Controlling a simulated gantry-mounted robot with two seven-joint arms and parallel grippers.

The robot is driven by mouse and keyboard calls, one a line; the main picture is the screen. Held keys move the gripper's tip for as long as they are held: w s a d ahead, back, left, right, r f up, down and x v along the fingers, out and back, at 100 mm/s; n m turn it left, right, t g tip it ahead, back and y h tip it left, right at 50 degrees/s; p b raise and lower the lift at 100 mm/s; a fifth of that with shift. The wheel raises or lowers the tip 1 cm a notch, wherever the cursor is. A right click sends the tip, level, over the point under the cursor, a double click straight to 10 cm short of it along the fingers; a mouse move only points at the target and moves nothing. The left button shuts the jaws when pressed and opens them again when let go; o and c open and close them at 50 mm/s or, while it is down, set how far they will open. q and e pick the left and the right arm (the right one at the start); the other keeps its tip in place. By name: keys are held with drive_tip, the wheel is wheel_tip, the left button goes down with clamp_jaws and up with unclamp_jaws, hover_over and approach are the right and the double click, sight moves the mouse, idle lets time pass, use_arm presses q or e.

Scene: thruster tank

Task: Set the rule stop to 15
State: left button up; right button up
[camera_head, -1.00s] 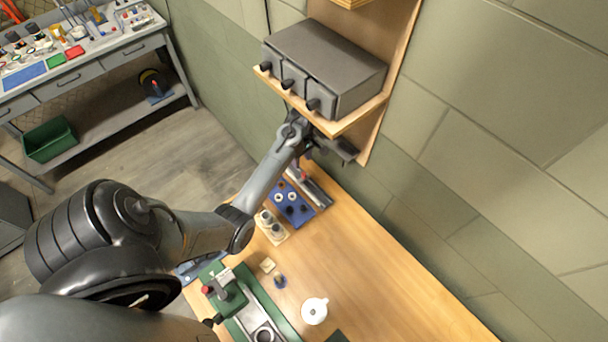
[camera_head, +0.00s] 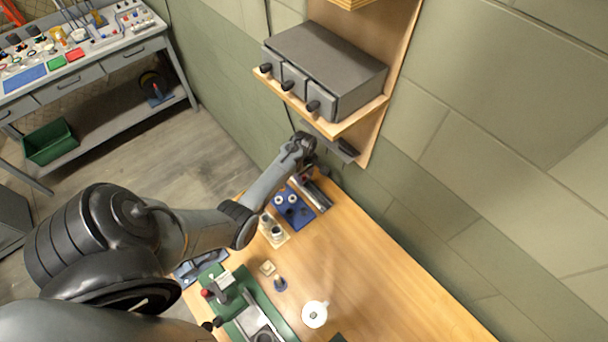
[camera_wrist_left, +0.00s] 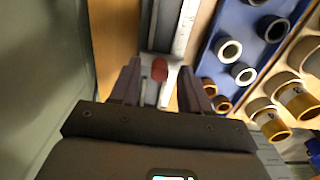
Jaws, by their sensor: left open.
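The rule is a long grey metal rail (camera_head: 316,193) at the far end of the wooden bench, beside the blue tray. In the left wrist view the rail (camera_wrist_left: 172,28) runs down between my fingers. A red knob (camera_wrist_left: 159,69), apparently on the rule's stop, sits between the fingertips. My left gripper (camera_wrist_left: 157,80) is open, one finger on each side of the knob; I cannot tell whether either touches. In the head view my left gripper (camera_head: 304,172) is small and partly hidden by its wrist. The scale marks are not readable. My right gripper is not in view.
A blue tray (camera_head: 294,213) with rings lies beside the rule. A wooden block (camera_head: 273,231) with cylinders is nearer. A shelf (camera_head: 345,124) with a grey drawer box overhangs close to my left wrist. The bench's right part is clear.

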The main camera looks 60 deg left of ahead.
use_arm(q)
clamp_jaws()
idle(0.3)
